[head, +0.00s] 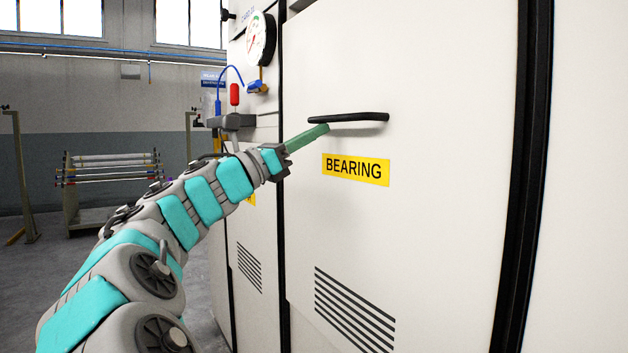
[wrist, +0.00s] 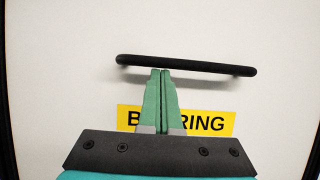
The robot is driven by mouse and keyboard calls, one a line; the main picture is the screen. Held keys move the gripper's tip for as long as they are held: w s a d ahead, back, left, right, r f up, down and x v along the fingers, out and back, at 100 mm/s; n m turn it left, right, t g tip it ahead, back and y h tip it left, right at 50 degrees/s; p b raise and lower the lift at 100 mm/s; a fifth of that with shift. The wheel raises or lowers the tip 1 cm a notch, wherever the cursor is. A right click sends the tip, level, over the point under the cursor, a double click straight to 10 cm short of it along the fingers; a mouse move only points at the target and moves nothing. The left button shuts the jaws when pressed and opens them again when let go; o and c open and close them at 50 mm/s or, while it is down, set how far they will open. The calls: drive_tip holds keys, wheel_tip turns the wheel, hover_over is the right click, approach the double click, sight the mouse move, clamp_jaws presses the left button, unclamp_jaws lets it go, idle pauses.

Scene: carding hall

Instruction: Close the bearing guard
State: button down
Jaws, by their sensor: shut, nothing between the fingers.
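The bearing guard (head: 430,100) is a large white door panel with a yellow BEARING label (head: 356,170), a black bar handle (head: 348,117) and vent slots low down. In the head view it looks flush or nearly flush with its frame; I cannot tell if it is fully shut. My gripper (head: 325,129) has green fingers, shut and empty, with the tips just below the left part of the handle. In the wrist view the handle (wrist: 190,66) runs across above the fingertips (wrist: 160,72). I cannot tell whether they touch it or the panel. The fingers hide the label's middle.
A pressure gauge (head: 261,38), a red-and-blue valve fitting (head: 234,95) and another vented panel (head: 250,266) are on the machine to the left. A rack of rods (head: 112,170) stands farther back left. Grey floor (head: 50,270) is open at left.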

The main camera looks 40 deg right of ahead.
wheel_tip(320, 180, up, 7)
idle(0.3)
drive_tip(key=shift+f, duration=0.2)
